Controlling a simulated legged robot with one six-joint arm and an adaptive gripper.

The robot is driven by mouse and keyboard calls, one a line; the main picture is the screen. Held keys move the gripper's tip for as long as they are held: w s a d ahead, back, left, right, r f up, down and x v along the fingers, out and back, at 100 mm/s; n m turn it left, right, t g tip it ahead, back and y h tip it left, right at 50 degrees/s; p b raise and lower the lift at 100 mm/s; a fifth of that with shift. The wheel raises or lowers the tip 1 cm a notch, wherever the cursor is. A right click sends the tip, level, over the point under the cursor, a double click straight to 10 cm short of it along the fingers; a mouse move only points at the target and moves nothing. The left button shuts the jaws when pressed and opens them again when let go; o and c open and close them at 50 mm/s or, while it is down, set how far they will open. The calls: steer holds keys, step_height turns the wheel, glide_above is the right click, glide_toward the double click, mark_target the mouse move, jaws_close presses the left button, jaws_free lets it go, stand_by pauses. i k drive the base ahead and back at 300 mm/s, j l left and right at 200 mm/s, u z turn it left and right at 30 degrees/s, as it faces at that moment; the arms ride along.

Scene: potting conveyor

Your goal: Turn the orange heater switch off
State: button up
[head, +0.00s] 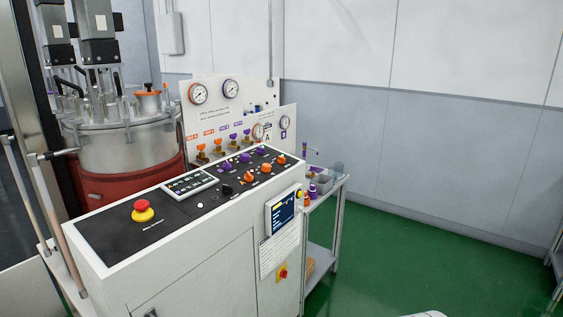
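The sloped black top of a white control console (120,232) carries several knobs. A row of orange knobs shows nearest the front right edge: one (250,181), a second (265,169) and a third (281,159). Their labels are too small to read, so I cannot tell which one is the heater switch or how each is set. My gripper is not in view. No gripper touches the console.
Purple knobs (244,158) sit behind the orange ones, with a black knob (227,189) beside them. A red emergency button (142,210) stands at the left. A screen (283,213) is fixed to the console's right front. Green floor (400,260) is open at the right.

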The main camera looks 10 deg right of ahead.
mark_target(247, 177)
steer(key=i+l+z, duration=0.1)
steer(key=i+z, duration=0.95)
steer(key=i+u, duration=0.2)
steer(key=i, duration=0.25)
steer(key=i+u, duration=0.15)
steer(key=u, duration=0.3)
steer(key=i+u, duration=0.15)
steer(key=u, duration=0.3)
steer(key=i+l+u, duration=0.1)
steer(key=u, duration=0.35)
steer(key=i+u, duration=0.25)
steer(key=l+u, duration=0.1)
steer(key=u, duration=0.15)
steer(key=i, duration=0.05)
